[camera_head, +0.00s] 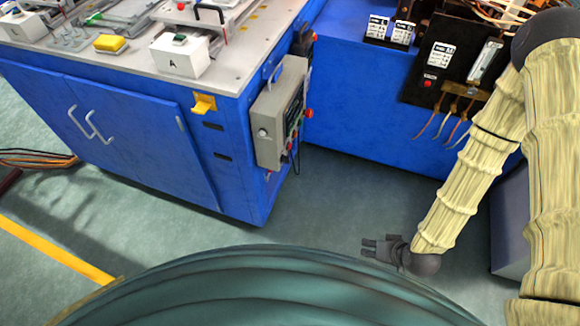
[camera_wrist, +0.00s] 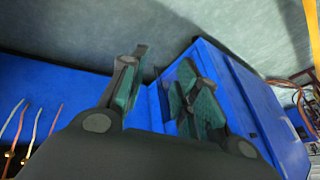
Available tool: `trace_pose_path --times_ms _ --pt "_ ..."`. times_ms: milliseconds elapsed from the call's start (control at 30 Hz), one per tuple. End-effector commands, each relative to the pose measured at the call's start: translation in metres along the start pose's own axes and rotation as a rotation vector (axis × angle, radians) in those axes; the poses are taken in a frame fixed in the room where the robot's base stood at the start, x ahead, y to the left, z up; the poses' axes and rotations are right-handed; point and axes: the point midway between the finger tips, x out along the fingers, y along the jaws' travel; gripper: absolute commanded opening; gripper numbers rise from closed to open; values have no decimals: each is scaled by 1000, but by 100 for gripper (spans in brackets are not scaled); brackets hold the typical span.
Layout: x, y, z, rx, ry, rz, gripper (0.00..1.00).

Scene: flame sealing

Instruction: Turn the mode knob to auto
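A grey control box (camera_head: 280,112) is fixed to the right side of the blue cabinet (camera_head: 130,130) in the head view. A small round pale knob (camera_head: 263,132) is on its near face, with red and dark controls along its right edge. Which one is the mode knob, and its setting, are too small to tell. My gripper (camera_head: 366,248) is right of and below the box in the picture, well apart from it, with its fingers pointing left. In the wrist view my gripper (camera_wrist: 160,85) is open and empty. The control box cannot be made out there.
A blue machine (camera_head: 350,120) with a dark panel and hanging cables (camera_head: 450,118) stands at the right. Green floor (camera_head: 320,200) between my gripper and the cabinet is clear.

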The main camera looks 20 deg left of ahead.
Motion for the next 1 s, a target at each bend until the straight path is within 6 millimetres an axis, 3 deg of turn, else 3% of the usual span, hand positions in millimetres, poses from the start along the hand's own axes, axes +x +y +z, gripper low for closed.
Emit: trace_pose_path --times_ms 33,200,500,700,1000 --pt "29 -4 -19 -46 63 -50 31" --pt "73 -36 -89 -207 260 -228 31" --pt "108 -96 -184 -500 570 -546 31" --pt "109 -130 -222 -696 728 -751 31" --pt "98 -152 -240 -868 828 -928 31"
